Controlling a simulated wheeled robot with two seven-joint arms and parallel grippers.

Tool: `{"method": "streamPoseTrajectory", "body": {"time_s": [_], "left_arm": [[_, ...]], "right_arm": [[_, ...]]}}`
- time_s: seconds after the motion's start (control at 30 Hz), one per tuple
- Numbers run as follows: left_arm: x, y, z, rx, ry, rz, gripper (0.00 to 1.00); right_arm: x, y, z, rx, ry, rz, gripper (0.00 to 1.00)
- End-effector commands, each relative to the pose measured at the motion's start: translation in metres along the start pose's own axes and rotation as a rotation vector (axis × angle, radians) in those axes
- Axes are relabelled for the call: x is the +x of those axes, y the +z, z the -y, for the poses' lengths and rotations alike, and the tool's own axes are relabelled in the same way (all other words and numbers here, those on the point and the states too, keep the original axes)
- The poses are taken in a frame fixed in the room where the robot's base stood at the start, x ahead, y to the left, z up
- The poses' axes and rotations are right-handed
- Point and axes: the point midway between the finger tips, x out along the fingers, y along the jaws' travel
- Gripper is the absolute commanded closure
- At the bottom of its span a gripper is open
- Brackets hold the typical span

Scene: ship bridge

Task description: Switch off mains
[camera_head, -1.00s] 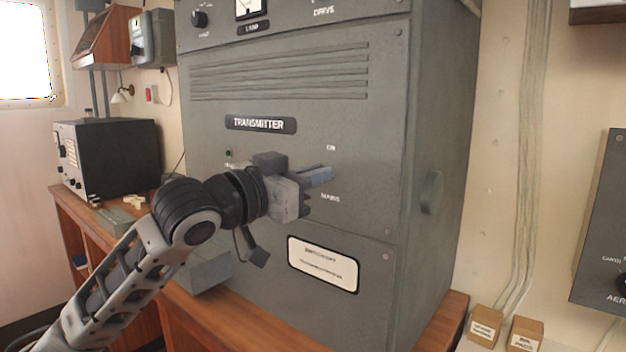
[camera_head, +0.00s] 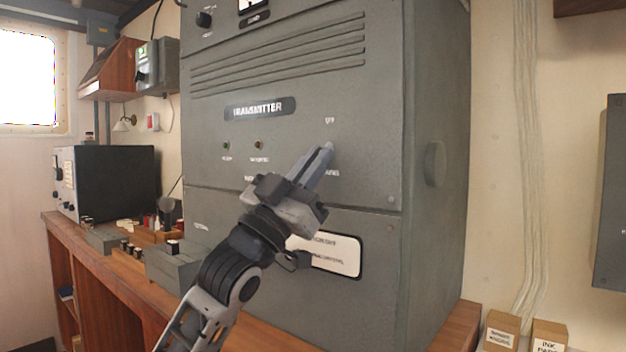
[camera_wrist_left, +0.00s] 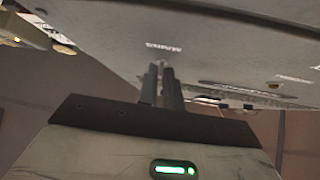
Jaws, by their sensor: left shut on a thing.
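The grey transmitter cabinet (camera_head: 300,90) fills the middle of the head view. My left gripper (camera_head: 326,150) reaches its front panel from below and is shut on the mains switch, below a small label (camera_head: 329,121) and beside the MAINS label (camera_head: 331,173). The mains switch (camera_wrist_left: 162,64) is mostly hidden between the fingertips, so its exact position is hard to tell. The wrist view also shows the closed fingers of the left gripper (camera_wrist_left: 161,78) against the panel and the MAINS lettering. My right gripper is not in view.
A white plate (camera_head: 345,262) is on the panel below. The wooden desk (camera_head: 85,240) holds a dark radio set (camera_head: 115,182). Two small boxes (camera_head: 500,330) stand at lower right.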

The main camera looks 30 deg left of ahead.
Motion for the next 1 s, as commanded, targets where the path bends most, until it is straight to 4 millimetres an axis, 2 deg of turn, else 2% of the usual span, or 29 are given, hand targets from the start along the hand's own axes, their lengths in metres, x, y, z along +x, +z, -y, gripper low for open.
{"method": "streamPoseTrajectory", "body": {"time_s": [0.13,0.7,0.73,0.8,1.0], "left_arm": [[-0.0017,0.0041,-0.001,0.004,-0.005,-0.044,1.0],[-0.0004,0.0034,-0.0009,0.008,-0.007,-0.073,1.0],[-0.0004,0.0034,-0.0009,0.008,-0.007,-0.073,0.84],[-0.0004,0.0034,-0.0008,0.008,-0.007,-0.073,0.71],[-0.0003,0.0033,-0.0006,0.009,-0.007,-0.073,0.71]], "right_arm": [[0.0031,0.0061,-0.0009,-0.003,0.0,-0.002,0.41],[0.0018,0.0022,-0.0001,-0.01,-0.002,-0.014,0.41],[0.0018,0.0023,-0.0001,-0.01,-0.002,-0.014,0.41],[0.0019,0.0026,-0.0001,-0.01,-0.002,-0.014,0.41],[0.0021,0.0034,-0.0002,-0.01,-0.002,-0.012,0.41]]}}
